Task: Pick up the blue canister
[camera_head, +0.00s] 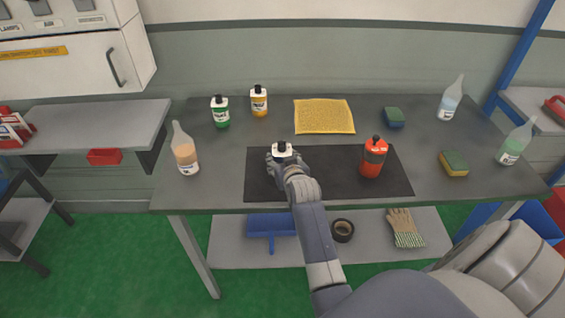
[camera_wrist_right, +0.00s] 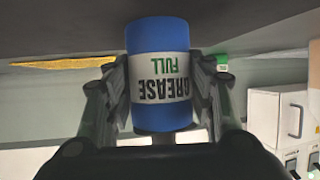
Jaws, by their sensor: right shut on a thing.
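The blue canister (camera_wrist_right: 160,38) has a white label reading "GREASE FULL", upside down in the right wrist view. It stands between the two fingers of my right gripper (camera_wrist_right: 165,85), which is shut on its sides. In the head view my right gripper (camera_head: 282,160) is over the left part of the black mat (camera_head: 330,185). A white top with a dark tip (camera_head: 281,149) shows at the fingers there; the canister's blue body is mostly hidden. I cannot tell whether its base touches the mat. My left gripper is not in view.
A red canister (camera_head: 373,158) stands on the mat's right part. Green (camera_head: 220,113) and yellow (camera_head: 259,102) canisters, a yellow cloth (camera_head: 324,116), sponges (camera_head: 454,163) and clear bottles (camera_head: 186,153) surround the mat. A lower shelf (camera_head: 375,245) holds gloves and tape.

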